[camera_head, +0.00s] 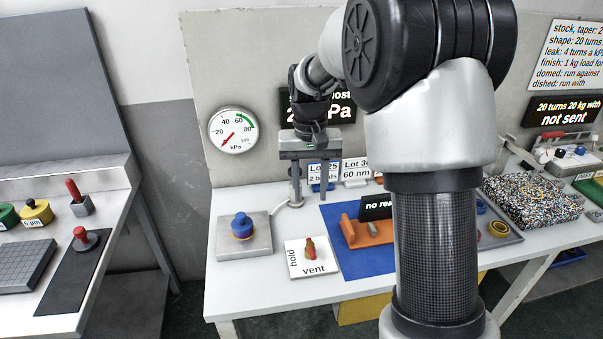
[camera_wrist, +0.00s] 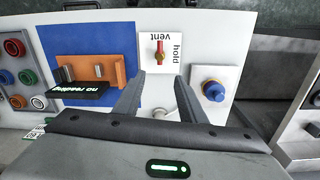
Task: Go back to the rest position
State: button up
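My gripper (camera_head: 309,195) hangs over the back part of the white table (camera_head: 260,290), fingers pointing down. In the wrist view its two fingers (camera_wrist: 161,82) stand apart with nothing between them. It is open and empty. My arm reaches in from the right and hides part of the table. Near the gripper, a red and brass valve handle (camera_head: 310,250) sits on a white card marked "hold" and "vent"; the handle points at "vent" and also shows in the wrist view (camera_wrist: 160,50). A blue-topped round piece (camera_head: 242,222) sits on a grey block (camera_head: 258,246) to the left.
A blue mat (camera_head: 362,268) bears an orange fixture (camera_head: 365,232) and a "no reading" display (camera_head: 376,207). A round gauge (camera_head: 233,130) hangs on the wall panel behind. Another bench (camera_head: 98,205) stands left across a floor gap. A speckled slab (camera_head: 530,200) lies right.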

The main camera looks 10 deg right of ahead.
jog(key=s+r+t+p, duration=0.2)
jog(key=s+r+p, duration=0.2)
jog(key=s+r, duration=0.6)
jog(key=s+r+n+t+p, duration=0.1)
jog(key=s+r+t+p, duration=0.2)
jog(key=s+r, duration=0.7)
jog(key=s+p, duration=0.2)
jog(key=s, duration=0.3)
jog(key=shift+d+n+t, duration=0.25)
jog(key=shift+n+t, duration=0.05)
jog(key=shift+r, duration=0.15)
